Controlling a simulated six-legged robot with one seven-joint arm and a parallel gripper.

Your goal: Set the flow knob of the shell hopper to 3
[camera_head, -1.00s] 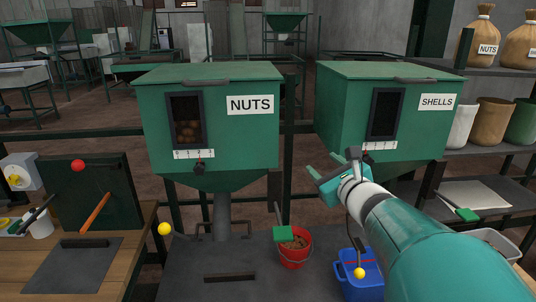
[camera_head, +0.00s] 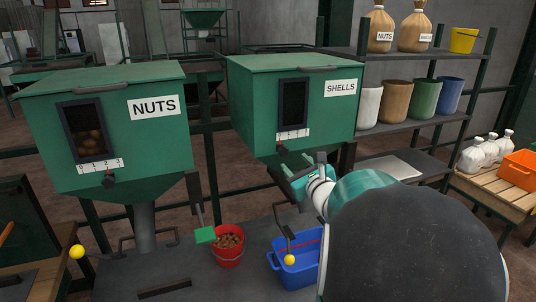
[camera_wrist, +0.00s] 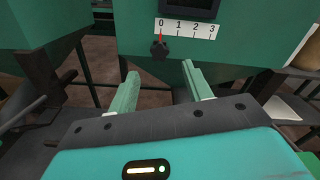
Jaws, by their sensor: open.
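The shell hopper (camera_head: 250,110) is a green box with a SHELLS label (camera_head: 341,88) and a dark window. Its dark flow knob (camera_head: 283,148) sits under a white scale; it also shows in the wrist view (camera_wrist: 160,49). There the scale (camera_wrist: 186,28) reads 0, 1, 2, 3 and the knob's red pointer is at 0. My gripper (camera_head: 281,174) is open and empty, in front of and below the knob. In the wrist view its two green fingers (camera_wrist: 160,84) stand apart, with the knob beyond and between them, not touched.
The nut hopper (camera_head: 50,130) stands at the left. Below are a red bucket (camera_head: 229,256) of nuts, a blue bin (camera_head: 290,276), a green-handled lever (camera_head: 205,235) and yellow-knobbed levers. Shelves with sacks and pots stand at right.

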